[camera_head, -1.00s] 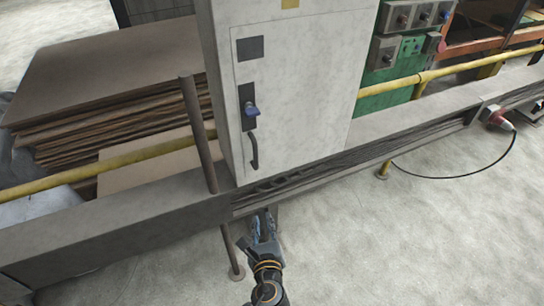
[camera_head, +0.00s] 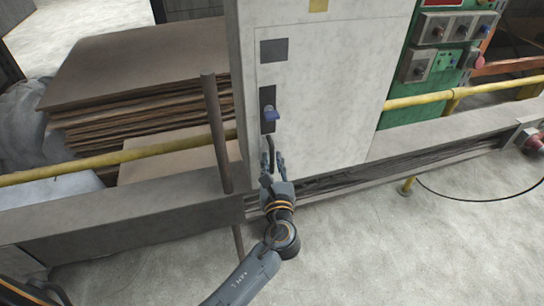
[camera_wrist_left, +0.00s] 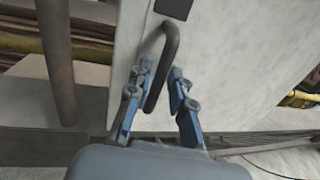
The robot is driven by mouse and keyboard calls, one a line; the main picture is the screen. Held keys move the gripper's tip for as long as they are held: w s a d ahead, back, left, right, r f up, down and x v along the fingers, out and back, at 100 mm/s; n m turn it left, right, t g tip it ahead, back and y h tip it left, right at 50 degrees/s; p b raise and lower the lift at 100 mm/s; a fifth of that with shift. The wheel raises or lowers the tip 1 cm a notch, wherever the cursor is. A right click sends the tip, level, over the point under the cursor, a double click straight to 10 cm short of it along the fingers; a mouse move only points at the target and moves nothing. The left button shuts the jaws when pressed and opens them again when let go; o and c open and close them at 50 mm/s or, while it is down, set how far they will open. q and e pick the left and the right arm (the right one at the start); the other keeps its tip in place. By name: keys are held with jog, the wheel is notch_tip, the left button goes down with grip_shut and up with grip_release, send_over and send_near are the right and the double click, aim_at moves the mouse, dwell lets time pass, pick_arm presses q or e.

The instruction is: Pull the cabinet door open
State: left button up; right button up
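The white cabinet door (camera_head: 325,100) is closed flat in the head view. In the left wrist view the handle (camera_wrist_left: 165,60) runs down between the two open fingers (camera_wrist_left: 163,82), with a gap on the right side. My right gripper is in neither view.
A brown upright post (camera_head: 216,130) stands just left of the cabinet. A grey beam (camera_head: 130,215) and a yellow rail (camera_head: 120,158) run along the front. Stacked brown boards (camera_head: 145,85) lie at left. The floor in front is open.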

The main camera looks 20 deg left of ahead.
pick_arm(q)
jog(key=shift+x, duration=0.85)
jog(key=shift+c, duration=0.4)
grip_shut()
jog(key=shift+s+d, duration=0.15)
